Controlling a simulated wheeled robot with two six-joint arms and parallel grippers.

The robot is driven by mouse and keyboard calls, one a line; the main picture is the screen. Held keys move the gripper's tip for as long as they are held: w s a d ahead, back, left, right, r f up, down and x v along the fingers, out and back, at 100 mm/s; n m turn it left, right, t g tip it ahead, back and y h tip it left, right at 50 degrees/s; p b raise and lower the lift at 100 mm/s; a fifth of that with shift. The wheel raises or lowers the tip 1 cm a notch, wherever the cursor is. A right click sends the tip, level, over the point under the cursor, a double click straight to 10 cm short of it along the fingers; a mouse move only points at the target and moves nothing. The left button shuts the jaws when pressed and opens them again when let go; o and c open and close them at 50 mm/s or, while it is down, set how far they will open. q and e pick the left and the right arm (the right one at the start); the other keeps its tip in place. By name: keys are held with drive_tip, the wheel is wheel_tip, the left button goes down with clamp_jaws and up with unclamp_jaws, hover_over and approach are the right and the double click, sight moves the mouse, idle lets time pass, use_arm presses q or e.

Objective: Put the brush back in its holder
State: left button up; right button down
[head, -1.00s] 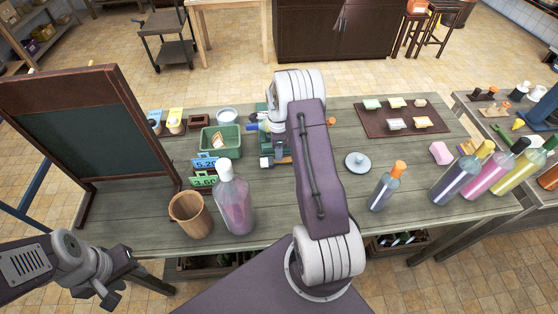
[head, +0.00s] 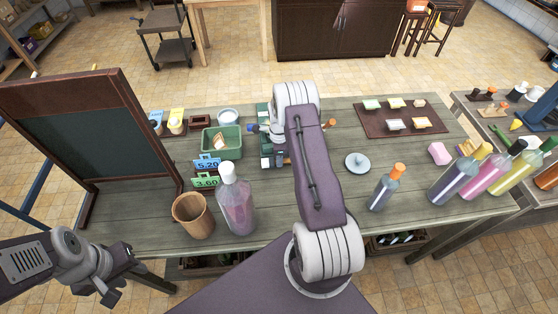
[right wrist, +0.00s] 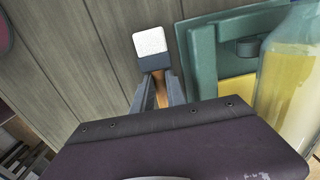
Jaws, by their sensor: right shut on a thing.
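The brush (right wrist: 150,48), with white bristles, a dark grey band and a wooden handle, is in the right wrist view. My right gripper (right wrist: 158,90) is shut on its handle, bristle end pointing away from the wrist.
A clear bottle of purple liquid (head: 236,205) stands right beside the cup. Price signs (head: 206,172), a green bin (head: 222,140) and a chalkboard (head: 90,135) are near. A teal device (head: 271,152) stands by my right arm; several bottles line the right side.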

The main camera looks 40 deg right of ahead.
drive_tip(key=shift+w+r+b, duration=0.1)
drive_tip(key=shift+r+b, duration=0.2)
drive_tip(key=shift+r, duration=0.25)
wheel_tip(320, 180, up, 3)
drive_tip(key=shift+w+a+f+b, duration=0.1)
drive_tip(key=shift+w+a+b, duration=0.05)
drive_tip(key=shift+b, duration=0.4)
drive_tip(key=w+a+r+b, duration=0.2)
drive_tip(key=w+a+r, duration=0.5)
drive_tip(key=a, duration=0.1)
drive_tip(key=shift+a, duration=0.25)
